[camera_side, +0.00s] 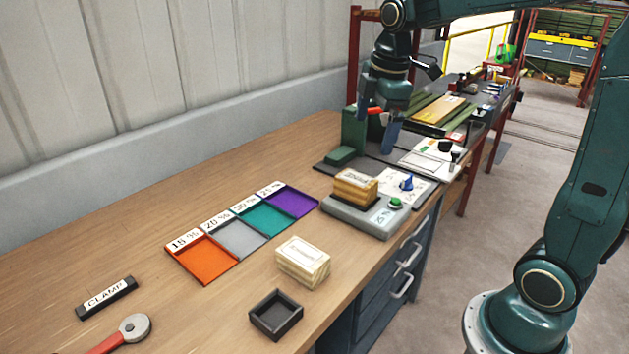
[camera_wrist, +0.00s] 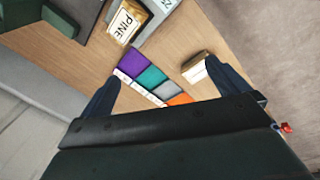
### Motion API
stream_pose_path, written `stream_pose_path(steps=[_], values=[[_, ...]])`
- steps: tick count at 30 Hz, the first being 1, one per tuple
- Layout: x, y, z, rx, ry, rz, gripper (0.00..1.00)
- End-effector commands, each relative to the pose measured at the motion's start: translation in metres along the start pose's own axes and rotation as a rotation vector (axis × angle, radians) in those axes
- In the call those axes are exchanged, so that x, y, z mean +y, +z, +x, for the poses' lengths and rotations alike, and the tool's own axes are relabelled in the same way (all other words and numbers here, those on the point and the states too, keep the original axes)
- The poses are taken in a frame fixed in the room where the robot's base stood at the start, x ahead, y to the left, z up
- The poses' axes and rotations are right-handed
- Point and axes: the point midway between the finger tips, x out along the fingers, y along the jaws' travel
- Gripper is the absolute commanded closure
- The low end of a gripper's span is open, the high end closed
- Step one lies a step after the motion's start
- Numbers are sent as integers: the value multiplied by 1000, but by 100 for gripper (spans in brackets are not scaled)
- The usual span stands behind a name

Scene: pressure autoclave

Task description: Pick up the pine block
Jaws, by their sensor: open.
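The pine block (camera_side: 356,186) is a light-brown block with a white label. It rests on the grey meter (camera_side: 345,213), and its label reads PINE in the wrist view (camera_wrist: 124,23). My gripper (camera_side: 383,128) is open and empty, in the air above and apart from the pine block. In the wrist view its two dark blue fingers (camera_wrist: 163,75) are spread wide, with the pine block beyond them near the top edge. A second, paler labelled block (camera_side: 303,262) sits on the bench, and also shows in the wrist view (camera_wrist: 196,68).
A tray row with orange (camera_side: 201,260), grey, teal and purple compartments lies on the bench. A small black open box (camera_side: 276,315), a CLAMP sign (camera_side: 105,298) and a red-handled tool (camera_side: 128,333) are nearer. A green stand (camera_side: 348,138) rises behind the meter.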

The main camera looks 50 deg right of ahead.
Motion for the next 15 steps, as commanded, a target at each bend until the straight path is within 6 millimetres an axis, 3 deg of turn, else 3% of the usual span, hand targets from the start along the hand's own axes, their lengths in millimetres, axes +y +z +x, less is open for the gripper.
stream_pose_path(steps=[6, 15], values=[[45, 8, 31, -23, -69, -213, 0], [92, 26, 76, -19, -157, -483, 0]])
